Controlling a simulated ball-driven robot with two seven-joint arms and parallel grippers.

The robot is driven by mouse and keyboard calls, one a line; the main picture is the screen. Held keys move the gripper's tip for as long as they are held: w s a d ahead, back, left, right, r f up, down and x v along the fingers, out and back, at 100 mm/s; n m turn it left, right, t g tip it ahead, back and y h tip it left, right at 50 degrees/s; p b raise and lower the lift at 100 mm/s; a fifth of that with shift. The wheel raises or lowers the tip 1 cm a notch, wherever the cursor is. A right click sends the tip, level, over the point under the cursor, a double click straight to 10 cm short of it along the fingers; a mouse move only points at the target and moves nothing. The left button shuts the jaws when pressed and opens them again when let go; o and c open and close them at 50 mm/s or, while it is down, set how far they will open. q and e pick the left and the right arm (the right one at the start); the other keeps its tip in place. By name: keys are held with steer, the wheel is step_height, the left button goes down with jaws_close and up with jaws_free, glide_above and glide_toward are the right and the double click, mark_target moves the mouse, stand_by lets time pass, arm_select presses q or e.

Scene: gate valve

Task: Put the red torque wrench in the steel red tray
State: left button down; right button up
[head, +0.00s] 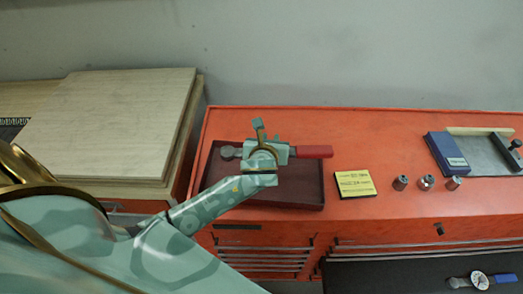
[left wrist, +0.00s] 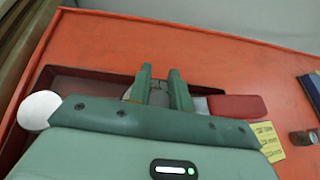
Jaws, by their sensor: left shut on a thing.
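The red torque wrench lies crosswise in my left gripper (head: 262,152). Its red handle (head: 314,152) points right and its grey round head (head: 228,153) points left. In the left wrist view, my two green fingers (left wrist: 162,90) are closed on its middle, and the red handle (left wrist: 237,107) sticks out to the right. The dark red tray (head: 302,192) is below the wrench on the orange cabinet. The handle end reaches past the tray's right wall. I cannot tell whether the wrench touches the tray. My right gripper is not in view.
A yellow label card (head: 355,184) lies right of the tray, then several metal sockets (head: 426,182). Wooden boards (head: 110,125) are stacked at the left. A gauge (head: 480,280) lies in an open drawer at the lower right.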

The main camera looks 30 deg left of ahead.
arm_select(q)
steer(key=a+f, duration=0.2)
steer(key=f, duration=0.1)
steer(key=shift+w+a+f+b, duration=0.1)
steer(key=shift+w+a+b, duration=0.2)
steer(key=shift+w+b, duration=0.05)
steer(key=f, duration=0.2)
steer(key=f+b, duration=0.1)
steer(key=shift+a+f, duration=0.2)
steer(key=shift+a, duration=0.1)
steer(key=shift+s+d+f, duration=0.2)
steer(key=shift+s+f, duration=0.15)
steer(key=shift+f, duration=0.05)
steer(key=c, duration=1.5)
jaws_free()
steer(key=shift+f, duration=0.15)
steer(key=shift+o, duration=1.1)
steer(key=shift+a, duration=0.1)
steer(key=shift+w, duration=0.25)
steer(key=shift+s+r, duration=0.2)
steer(key=shift+r, duration=0.1)
steer(key=p+v, duration=0.2)
steer(key=v, duration=0.9)
steer(key=shift+s+r, duration=0.15)
steer(key=shift+s, duration=0.05)
